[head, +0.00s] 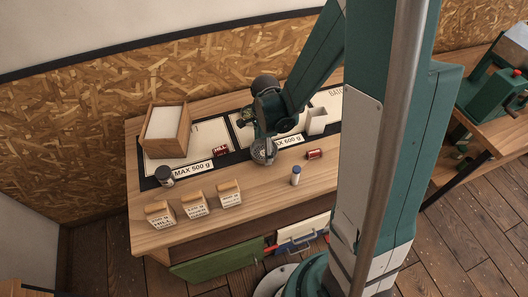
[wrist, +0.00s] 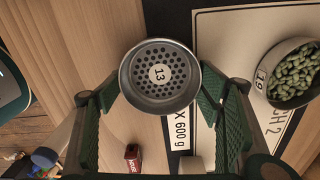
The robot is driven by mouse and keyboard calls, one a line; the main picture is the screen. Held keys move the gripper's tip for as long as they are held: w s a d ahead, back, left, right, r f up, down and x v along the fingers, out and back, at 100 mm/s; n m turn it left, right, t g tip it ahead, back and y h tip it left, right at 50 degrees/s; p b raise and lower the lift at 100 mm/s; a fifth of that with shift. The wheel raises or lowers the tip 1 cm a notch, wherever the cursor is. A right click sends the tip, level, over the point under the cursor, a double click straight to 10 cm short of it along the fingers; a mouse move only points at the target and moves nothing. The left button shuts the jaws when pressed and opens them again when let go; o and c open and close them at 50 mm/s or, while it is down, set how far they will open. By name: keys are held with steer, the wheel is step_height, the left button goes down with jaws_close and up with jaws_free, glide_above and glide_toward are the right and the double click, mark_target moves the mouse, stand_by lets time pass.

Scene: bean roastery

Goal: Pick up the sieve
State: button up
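The sieve (wrist: 160,75) is a round grey metal pan with a perforated floor and a white "13" label. In the wrist view it sits centred between the tips of my two green fingers, which meet its rim on both sides. My gripper (head: 263,143) is shut on it. In the head view the sieve (head: 264,154) shows at the end of my gripper, over the front edge of the dark mat. Its underside is hidden, and I cannot tell how far it is above the table.
A round pan of green beans labelled "19" (wrist: 291,75) stands on the right. A red tin (wrist: 133,157) is near.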

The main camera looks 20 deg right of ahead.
steer(key=shift+r, duration=0.15)
step_height(320, 180, up, 10)
steer(key=p, duration=0.1)
stand_by(1.0)
steer(key=shift+w, duration=0.1)
stand_by(0.5)
steer(key=w+d, duration=1.8)
steer(key=shift+s, duration=0.1)
steer(key=shift+f, duration=3.15)
